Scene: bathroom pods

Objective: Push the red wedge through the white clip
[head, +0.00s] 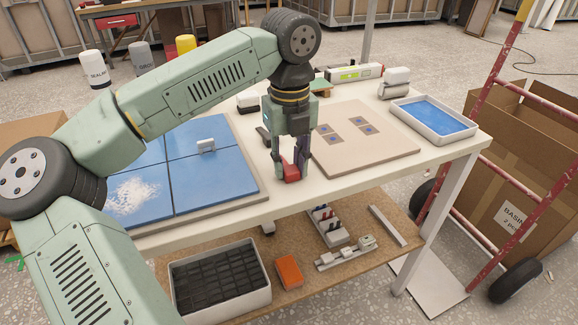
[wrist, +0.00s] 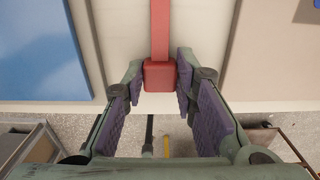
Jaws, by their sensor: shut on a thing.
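The red wedge (head: 291,173) is at my gripper's fingertips, over the white table between the tiled board and the beige board. In the wrist view the red wedge (wrist: 160,74) shows its blunt end between my fingers, with its long narrow part reaching away from me. My gripper (head: 286,170) points down and is shut on the wedge. Whether the wedge touches the table is hard to tell. The white clip (head: 206,145) stands on the blue tiles at the joint between them, left of my gripper and apart from the wedge.
The blue-tiled board (head: 240,184) lies left with white powder on one tile. A beige board (head: 365,158) with small patterned squares lies right. A tray with blue content (head: 432,117) stands at the table's right. A lower shelf (head: 345,270) holds a crate and tools.

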